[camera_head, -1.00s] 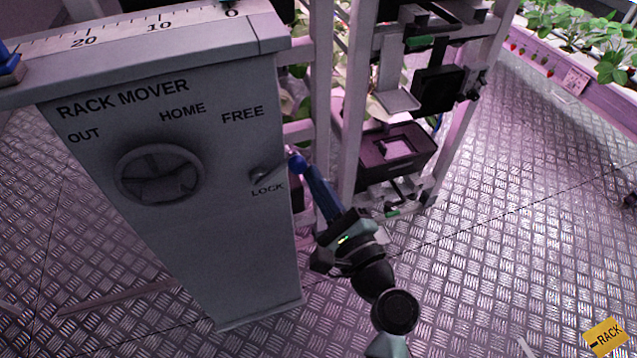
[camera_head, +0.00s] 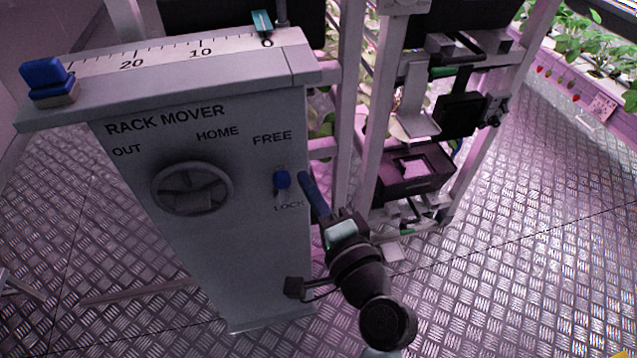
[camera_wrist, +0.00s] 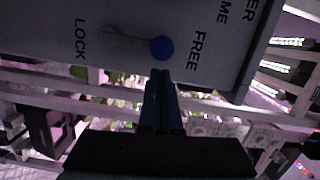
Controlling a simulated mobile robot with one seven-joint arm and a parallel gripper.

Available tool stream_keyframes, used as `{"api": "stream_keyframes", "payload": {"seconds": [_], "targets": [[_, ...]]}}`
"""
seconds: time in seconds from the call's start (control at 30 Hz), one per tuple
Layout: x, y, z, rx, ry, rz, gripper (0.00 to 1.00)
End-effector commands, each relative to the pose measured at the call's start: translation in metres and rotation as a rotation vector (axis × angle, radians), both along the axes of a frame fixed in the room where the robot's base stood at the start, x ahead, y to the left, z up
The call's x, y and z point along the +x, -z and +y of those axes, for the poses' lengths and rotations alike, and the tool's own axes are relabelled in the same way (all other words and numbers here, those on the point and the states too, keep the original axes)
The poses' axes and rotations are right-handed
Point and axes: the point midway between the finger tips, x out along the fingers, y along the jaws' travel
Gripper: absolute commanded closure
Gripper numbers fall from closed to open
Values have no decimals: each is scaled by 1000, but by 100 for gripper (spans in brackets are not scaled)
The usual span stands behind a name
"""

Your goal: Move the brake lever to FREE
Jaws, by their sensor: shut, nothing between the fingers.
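The brake lever has a blue knob (camera_head: 281,180) and stands on the grey rack mover panel (camera_head: 240,250), between the FREE label above and the LOCK label below. In the wrist view the knob (camera_wrist: 161,48) is on the FREE side of its grey stem, which reaches back toward LOCK. My gripper (camera_head: 304,177) is shut and empty, with its blue fingers just right of the knob in the head view. In the wrist view the fingertips (camera_wrist: 163,74) are close to the knob; I cannot tell whether they touch it.
A handwheel (camera_head: 192,188) is on the panel left of the lever. White rack posts (camera_head: 372,150) and a dark crate (camera_head: 415,188) are behind my gripper. The metal floor at right is clear.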

Motion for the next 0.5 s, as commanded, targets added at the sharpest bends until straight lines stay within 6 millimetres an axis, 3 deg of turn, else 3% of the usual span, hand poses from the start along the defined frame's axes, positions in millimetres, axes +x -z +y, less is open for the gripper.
{"api": "stream_keyframes", "payload": {"seconds": [0.5], "targets": [[-3,-3,8,-108,2,-35,100]]}}
